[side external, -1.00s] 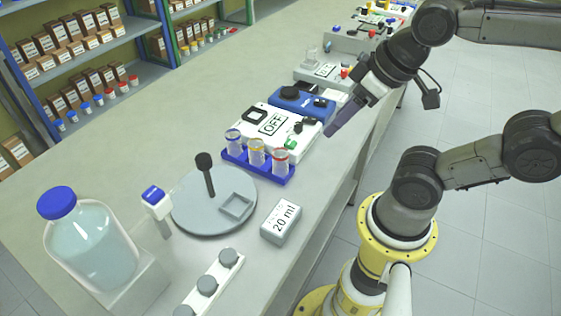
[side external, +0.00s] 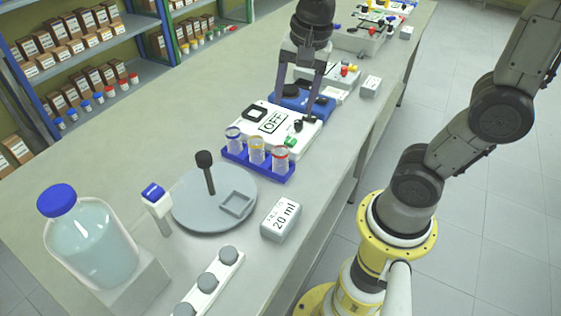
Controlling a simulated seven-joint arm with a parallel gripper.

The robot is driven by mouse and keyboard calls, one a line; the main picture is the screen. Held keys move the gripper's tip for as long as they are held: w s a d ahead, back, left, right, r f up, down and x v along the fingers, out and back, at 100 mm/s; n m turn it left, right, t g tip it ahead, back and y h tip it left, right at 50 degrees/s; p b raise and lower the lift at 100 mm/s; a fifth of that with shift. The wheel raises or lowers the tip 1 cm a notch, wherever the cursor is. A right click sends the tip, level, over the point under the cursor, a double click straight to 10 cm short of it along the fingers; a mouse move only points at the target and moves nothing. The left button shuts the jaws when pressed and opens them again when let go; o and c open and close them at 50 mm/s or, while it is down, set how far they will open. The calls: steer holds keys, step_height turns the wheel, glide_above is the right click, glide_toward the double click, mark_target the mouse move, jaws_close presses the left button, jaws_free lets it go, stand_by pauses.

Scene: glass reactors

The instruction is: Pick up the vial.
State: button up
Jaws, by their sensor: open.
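A blue rack (side external: 236,158) stands on the bench and holds three clear vials in a row. They are a blue-ringed vial (side external: 233,143), a yellow-ringed vial (side external: 256,153) and a red-ringed vial (side external: 280,163). All three stand upright. My gripper (side external: 297,103) points down, open, with its two fingers apart and nothing seen between them. It is above and behind the rack in the picture, over the area of the white OFF device (side external: 260,134) and the blue device (side external: 318,108). It is apart from the vials.
A round grey stand (side external: 194,216) with a dark post is left of the rack. A 20 ml box (side external: 281,220), a white strip with grey knobs (side external: 218,270) and a large blue-capped bottle (side external: 90,248) stand nearer. More devices line the far bench.

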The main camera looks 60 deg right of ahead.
steer(key=m+g, duration=0.1)
steer(key=g, duration=0.1)
glide_above(280, 156)
steer(key=d, duration=0.1)
step_height(280, 156, down, 4)
steer(key=f, duration=0.8)
steer(key=shift+w+d+f, duration=0.15)
steer(key=shift+d+f, duration=0.05)
steer(key=shift+f, duration=0.15)
steer(key=shift+w+d+f, duration=0.1)
steer(key=shift+w+f, duration=0.05)
steer(key=shift+f, duration=1.35)
steer(key=shift+w+f, duration=0.1)
steer(key=shift+f, duration=1.35)
jaws_close()
steer(key=shift+r, duration=0.15)
